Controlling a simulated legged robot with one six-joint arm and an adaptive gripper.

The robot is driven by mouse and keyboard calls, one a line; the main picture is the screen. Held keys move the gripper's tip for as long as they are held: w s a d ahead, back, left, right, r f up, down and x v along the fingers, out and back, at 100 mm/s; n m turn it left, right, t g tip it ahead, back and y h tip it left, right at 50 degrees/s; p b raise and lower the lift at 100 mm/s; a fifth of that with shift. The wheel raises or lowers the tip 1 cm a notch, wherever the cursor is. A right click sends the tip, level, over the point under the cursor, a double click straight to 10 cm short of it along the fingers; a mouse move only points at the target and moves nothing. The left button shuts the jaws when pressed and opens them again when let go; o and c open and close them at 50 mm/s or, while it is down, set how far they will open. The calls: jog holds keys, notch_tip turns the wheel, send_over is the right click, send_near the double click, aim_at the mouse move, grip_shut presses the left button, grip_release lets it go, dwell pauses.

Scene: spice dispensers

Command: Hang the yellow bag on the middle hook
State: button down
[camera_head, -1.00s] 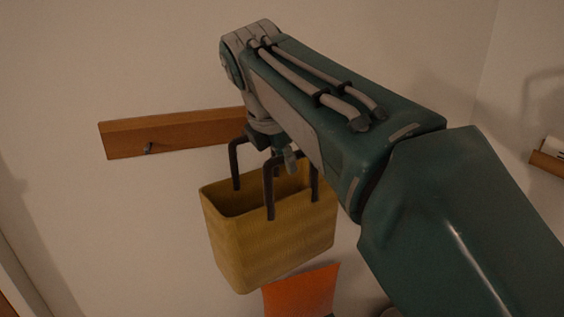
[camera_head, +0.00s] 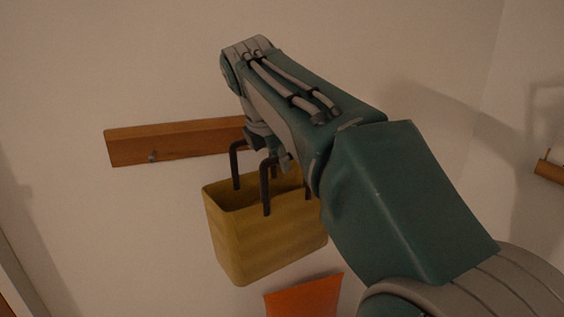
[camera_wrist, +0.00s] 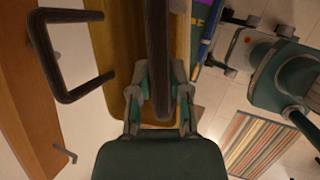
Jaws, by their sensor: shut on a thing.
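The yellow bag (camera_head: 265,245) hangs open-topped below my gripper (camera_head: 279,163) in the head view, close to the wall. My gripper, also in the wrist view (camera_wrist: 160,100), is shut on one dark handle (camera_wrist: 158,50) of the bag. The other handle (camera_wrist: 72,95) stands free on the rail side. The wooden rail (camera_head: 180,140) is on the wall behind. One small hook (camera_head: 152,156) shows on it, left of the bag, and a hook (camera_wrist: 65,153) shows in the wrist view. My arm hides the rail's right part, so I cannot tell which hook is the middle one.
An orange object (camera_head: 305,296) is below the bag, cut off by the picture edge. A wooden piece (camera_head: 549,171) is at the far right. A striped rug (camera_wrist: 262,145) lies on the floor in the wrist view. The wall left of the rail is bare.

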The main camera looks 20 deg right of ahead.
jog(key=shift+w+f, duration=0.3)
jog(key=shift+w, duration=0.3)
jog(key=shift+w+f, duration=0.35)
jog(key=shift+w, duration=0.3)
jog(key=shift+w+f, duration=0.3)
jog(key=shift+w, duration=0.3)
